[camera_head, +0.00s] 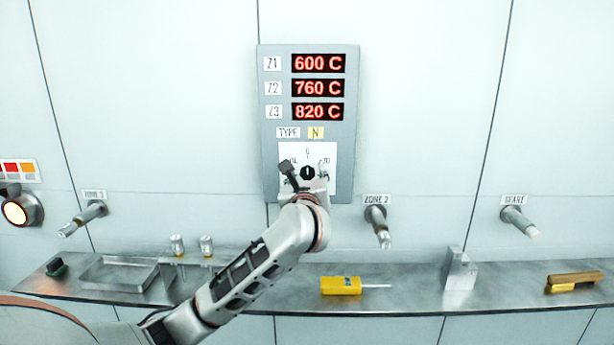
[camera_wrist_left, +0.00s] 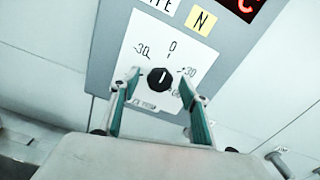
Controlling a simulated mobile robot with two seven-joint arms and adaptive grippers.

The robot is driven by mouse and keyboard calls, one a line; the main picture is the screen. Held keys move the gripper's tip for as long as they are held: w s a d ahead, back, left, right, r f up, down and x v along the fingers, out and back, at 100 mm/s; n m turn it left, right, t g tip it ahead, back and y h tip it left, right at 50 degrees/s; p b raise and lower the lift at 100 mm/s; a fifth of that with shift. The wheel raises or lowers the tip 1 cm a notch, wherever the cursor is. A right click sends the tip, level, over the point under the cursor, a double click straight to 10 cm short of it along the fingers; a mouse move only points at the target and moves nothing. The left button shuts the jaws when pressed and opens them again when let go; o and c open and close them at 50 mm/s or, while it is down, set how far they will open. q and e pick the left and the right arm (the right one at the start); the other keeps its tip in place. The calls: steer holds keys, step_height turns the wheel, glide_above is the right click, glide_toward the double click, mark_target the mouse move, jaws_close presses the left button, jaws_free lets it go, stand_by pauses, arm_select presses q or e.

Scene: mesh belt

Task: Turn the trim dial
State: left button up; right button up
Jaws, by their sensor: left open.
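The trim dial (camera_head: 308,172) is a small black round knob on a white scale plate at the bottom of the grey display panel (camera_head: 268,190). In the left wrist view the dial (camera_wrist_left: 159,79) has a white mark pointing roughly up toward 0, between -30 and 30. My left gripper (camera_head: 305,171) is in front of the plate, its arm coming up from the lower left. In the left wrist view its fingers (camera_wrist_left: 157,90) are open, one on each side of the dial, with gaps between them and the knob. My right gripper is out of view.
The panel shows red readouts (camera_head: 319,88) of 600, 760 and 820 C. Probe fittings (camera_head: 377,222) stick out of the wall on both sides.

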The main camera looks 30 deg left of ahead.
arm_select(q)
steer(key=c, duration=0.9)
steer(key=shift+c, duration=1)
